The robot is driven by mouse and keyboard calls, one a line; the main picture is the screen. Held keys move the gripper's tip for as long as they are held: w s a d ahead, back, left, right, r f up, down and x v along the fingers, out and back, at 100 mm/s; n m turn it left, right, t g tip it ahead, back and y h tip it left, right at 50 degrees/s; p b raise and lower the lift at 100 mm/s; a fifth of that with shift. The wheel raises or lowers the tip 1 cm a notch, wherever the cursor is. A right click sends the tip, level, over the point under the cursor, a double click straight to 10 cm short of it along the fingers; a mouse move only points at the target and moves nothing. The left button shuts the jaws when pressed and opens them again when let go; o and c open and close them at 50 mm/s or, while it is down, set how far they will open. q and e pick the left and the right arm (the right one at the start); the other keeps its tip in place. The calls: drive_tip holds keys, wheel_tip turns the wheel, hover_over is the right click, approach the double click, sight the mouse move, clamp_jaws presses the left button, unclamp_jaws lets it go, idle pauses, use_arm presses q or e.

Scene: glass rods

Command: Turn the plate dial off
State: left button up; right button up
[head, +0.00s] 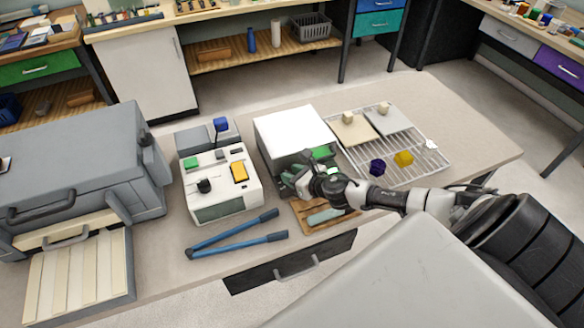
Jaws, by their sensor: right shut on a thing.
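The plate (292,127) is a box with a flat white top and a grey front, in the middle of the table. A green patch (322,153) shows on its front. My right gripper (291,181) is at the plate's front face, low and near its left corner. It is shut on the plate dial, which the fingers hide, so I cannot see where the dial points. My left gripper is not in view.
Left of the plate stands a white control box (232,203) with a black knob, green button and yellow switch. Blue-handled tongs (235,238) and a wooden board (312,224) lie in front. A wire rack (432,166) with tiles and small blocks is at right. A grey furnace (75,165) stands far left.

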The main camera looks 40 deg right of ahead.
drive_tip(key=shift+n+y+b, duration=0.35)
drive_tip(key=shift+n+y, duration=0.05)
drive_tip(key=shift+y, duration=0.1)
drive_tip(key=shift+d, duration=0.1)
drive_tip(key=o, duration=0.6)
drive_tip(key=shift+c, duration=0.2)
drive_tip(key=b+v, duration=0.3)
drive_tip(key=v, duration=0.7)
drive_tip(key=shift+s+r, duration=0.2)
drive_tip(key=shift+r, duration=0.05)
drive_tip(key=shift+d, duration=0.1)
